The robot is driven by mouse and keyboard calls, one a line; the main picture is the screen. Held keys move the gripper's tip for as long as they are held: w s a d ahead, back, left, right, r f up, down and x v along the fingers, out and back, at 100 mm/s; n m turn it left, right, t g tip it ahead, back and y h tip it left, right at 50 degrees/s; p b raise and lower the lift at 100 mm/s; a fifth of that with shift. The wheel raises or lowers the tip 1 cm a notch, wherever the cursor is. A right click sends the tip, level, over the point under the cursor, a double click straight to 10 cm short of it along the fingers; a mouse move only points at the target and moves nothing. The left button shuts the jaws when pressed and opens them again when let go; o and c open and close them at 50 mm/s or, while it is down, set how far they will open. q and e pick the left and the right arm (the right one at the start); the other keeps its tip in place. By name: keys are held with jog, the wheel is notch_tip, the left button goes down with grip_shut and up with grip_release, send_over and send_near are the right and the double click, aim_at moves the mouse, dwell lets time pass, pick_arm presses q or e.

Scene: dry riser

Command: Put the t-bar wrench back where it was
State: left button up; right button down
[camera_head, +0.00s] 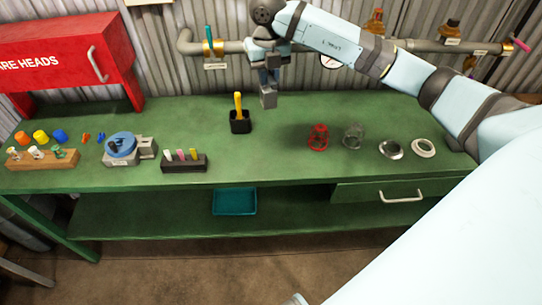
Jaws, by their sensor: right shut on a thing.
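My right gripper (268,74) hangs down from the arm above the back of the green workbench, in front of the pipe and the corrugated wall. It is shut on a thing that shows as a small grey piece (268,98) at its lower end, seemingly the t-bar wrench. The fingers and most of the held thing are too small and dark to tell apart. The grey piece is right of a black holder (240,125) with a yellow-handled tool (238,101) standing in it. My left gripper is not in view.
On the green workbench (270,155) stand a red cage (318,136), a clear cage (353,135), two rings (423,148), a blue-topped device (121,145) and a rack (184,163). A red cabinet (55,55) is at left. The bench middle is clear.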

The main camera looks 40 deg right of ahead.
jog(key=shift+w+d+f+m, duration=0.1)
jog(key=shift+d+f+m, duration=0.15)
jog(key=shift+m, duration=0.35)
jog(key=shift+d+f+m, duration=0.1)
jog(key=shift+d+m, duration=0.1)
jog(key=shift+m, duration=0.4)
jog(key=shift+f, duration=0.3)
notch_tip(320, 180, down, 19)
jog(key=shift+f+p, duration=0.2)
jog(key=shift+p, duration=0.1)
jog(key=shift+m, duration=0.3)
jog(key=c, duration=1.1)
grip_release()
jog(key=shift+f, duration=0.15)
